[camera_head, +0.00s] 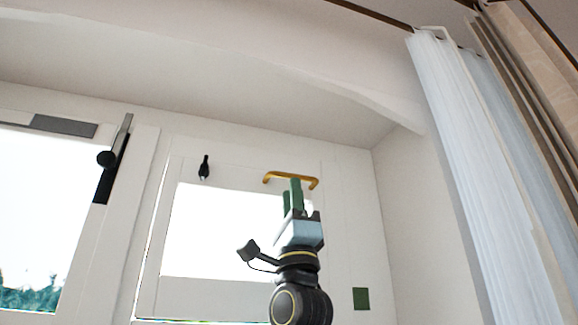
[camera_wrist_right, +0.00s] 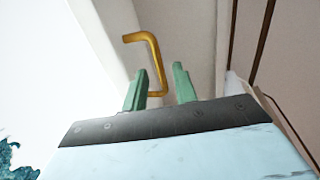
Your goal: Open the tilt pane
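The tilt pane (camera_head: 225,232) is a white-framed window with bright glass, in the middle of the head view; it looks flush with its frame. A yellow-gold bar handle (camera_head: 291,177) sits on its top rail, and a small black latch (camera_head: 204,167) is to the left. My right gripper (camera_head: 293,190) has its green fingertips just below the handle. In the right wrist view, my right gripper (camera_wrist_right: 160,75) has its fingers apart, with the gold handle (camera_wrist_right: 152,50) beyond them and its lower end near the left finger. Contact cannot be told. My left gripper is not in view.
A larger window (camera_head: 45,205) with a dark handle (camera_head: 112,160) is on the left. White curtains (camera_head: 490,170) hang on the right. A green square (camera_head: 361,298) is on the wall right of the pane. A sloped white recess (camera_head: 200,85) is above.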

